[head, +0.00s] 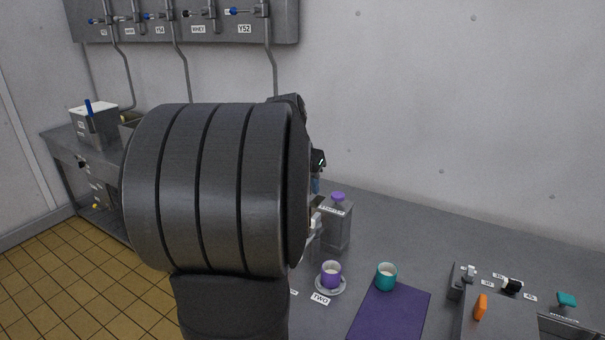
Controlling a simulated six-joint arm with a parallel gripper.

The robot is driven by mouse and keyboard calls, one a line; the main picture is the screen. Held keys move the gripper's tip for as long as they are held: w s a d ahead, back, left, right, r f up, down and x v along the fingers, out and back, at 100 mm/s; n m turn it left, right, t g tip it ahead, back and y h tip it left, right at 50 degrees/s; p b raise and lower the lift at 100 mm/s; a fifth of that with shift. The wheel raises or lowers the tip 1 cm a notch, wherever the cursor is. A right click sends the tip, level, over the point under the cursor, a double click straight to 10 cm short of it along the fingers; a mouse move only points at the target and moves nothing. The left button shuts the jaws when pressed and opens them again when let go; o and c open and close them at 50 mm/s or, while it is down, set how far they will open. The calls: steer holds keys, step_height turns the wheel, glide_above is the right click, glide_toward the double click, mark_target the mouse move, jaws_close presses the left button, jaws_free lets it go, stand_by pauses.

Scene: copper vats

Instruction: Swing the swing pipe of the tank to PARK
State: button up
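I cannot pick out the tank's swing pipe or a PARK mark for certain in the head view. My own large dark arm link fills the middle and hides much of the bench behind it. Only small parts show past the link's right edge, near a grey canister (337,229) with a purple knob and a label. My gripper is mostly or wholly hidden there, so its fingers and anything between them cannot be made out.
A purple cup (331,271) on a saucer, a teal cup (386,276) and a purple mat (392,312) lie on the grey bench (420,235). A grey fixture (497,325) with an orange handle (481,306) stands right. Labelled valves (244,11) line the wall panel. A box (95,128) stands left.

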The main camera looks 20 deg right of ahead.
mark_target(315, 217)
steer(key=v, duration=0.3)
steer(key=shift+r, duration=0.15)
steer(key=x, duration=1.7)
steer(key=shift+f, duration=0.25)
steer(key=shift+r, duration=0.15)
